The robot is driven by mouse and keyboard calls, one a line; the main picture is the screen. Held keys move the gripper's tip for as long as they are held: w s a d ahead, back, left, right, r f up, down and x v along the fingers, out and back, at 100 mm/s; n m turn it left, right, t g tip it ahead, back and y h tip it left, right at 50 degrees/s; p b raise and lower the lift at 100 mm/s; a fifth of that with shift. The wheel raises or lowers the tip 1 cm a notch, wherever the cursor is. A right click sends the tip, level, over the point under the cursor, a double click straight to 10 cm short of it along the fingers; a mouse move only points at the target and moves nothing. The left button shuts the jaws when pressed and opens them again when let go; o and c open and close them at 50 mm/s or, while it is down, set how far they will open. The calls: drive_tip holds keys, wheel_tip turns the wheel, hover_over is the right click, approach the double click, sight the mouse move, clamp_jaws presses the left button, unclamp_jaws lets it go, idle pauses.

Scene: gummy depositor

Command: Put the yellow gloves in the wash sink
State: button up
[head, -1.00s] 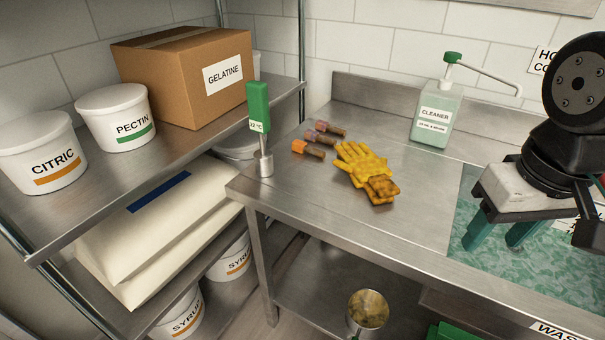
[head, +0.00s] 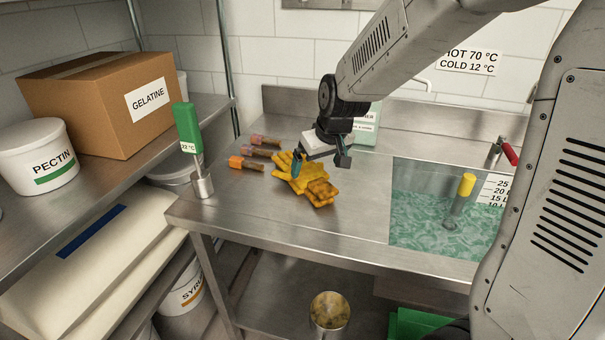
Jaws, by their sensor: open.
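The yellow gloves (head: 313,191) lie in a loose pile on the steel counter, left of the sink, with brownish stains. My gripper (head: 304,166) is just above the far end of the gloves, pointing down. It is open, and its green fingers partly hide the gloves; I cannot tell whether they touch them. The wash sink (head: 430,215) is sunk into the counter at the right and holds green, rippled water. My arm covers the sink's right part.
Several brushes (head: 255,152) lie just left of the gloves. A thermometer with a green handle (head: 187,128) stands in a steel cup at the counter's left edge. The cleaner bottle (head: 368,128) is behind my gripper. Bare counter lies between gloves and sink.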

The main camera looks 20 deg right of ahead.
sight(312, 177)
drive_tip(key=x, duration=0.7)
drive_tip(key=shift+w+d+f, duration=0.1)
drive_tip(key=shift+w+f, duration=0.05)
drive_tip(key=shift+w, duration=0.25)
drive_tip(key=c, duration=0.8)
drive_tip(key=shift+c, duration=0.2)
drive_tip(key=shift+r, duration=0.65)
drive_tip(key=v, duration=0.2)
drive_tip(key=shift+s+a+r, duration=0.25)
drive_tip(key=s+a, duration=0.1)
drive_tip(key=s, duration=0.3)
drive_tip(key=s+a+r, duration=0.1)
drive_tip(key=s+a, duration=0.1)
drive_tip(key=s, duration=0.3)
drive_tip(key=s+a, duration=0.2)
drive_tip(key=s, duration=0.3)
drive_tip(key=shift+r, duration=0.15)
